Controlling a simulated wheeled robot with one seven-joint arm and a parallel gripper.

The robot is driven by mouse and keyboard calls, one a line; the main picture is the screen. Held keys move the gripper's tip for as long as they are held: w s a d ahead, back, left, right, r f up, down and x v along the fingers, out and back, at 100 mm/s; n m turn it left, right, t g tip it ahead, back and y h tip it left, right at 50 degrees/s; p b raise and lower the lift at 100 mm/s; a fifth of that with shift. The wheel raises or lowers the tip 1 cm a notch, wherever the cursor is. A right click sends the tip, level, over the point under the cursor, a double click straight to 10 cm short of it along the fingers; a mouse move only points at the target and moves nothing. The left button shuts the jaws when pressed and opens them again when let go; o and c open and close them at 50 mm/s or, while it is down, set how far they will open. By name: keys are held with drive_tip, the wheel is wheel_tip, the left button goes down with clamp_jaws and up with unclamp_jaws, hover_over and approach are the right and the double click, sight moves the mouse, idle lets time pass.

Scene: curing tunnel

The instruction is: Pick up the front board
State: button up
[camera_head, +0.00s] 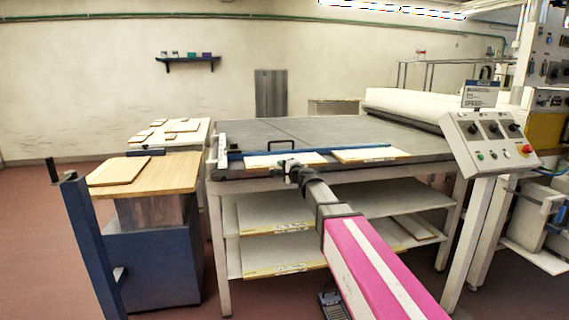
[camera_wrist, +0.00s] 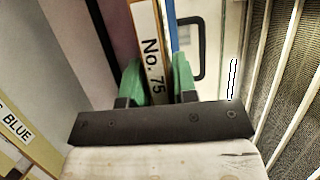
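A pale board (camera_head: 262,161) with a yellowish front edge lies flat on the grey table, at the near left edge. My gripper (camera_head: 291,172) is at its front edge. A second board (camera_head: 370,155) lies to the right on the same table.
A blue bar (camera_head: 240,155) with a black handle (camera_head: 281,144) lies just behind the boards. Shelves under the table hold more labelled boards (camera_head: 275,255). A control panel (camera_head: 490,140) stands at the right, and a wooden-topped stand (camera_head: 170,170) at the left.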

clamp_jaws()
drive_tip(key=shift+r, duration=0.3)
wheel_tip(320, 180, up, 4)
drive_tip(key=shift+f, duration=0.1)
drive_tip(key=s+a+r, duration=0.3)
drive_tip(key=s+r, duration=0.3)
drive_tip(key=s, duration=0.5)
drive_tip(key=shift+a+r, duration=0.3)
drive_tip(key=shift+a, duration=0.05)
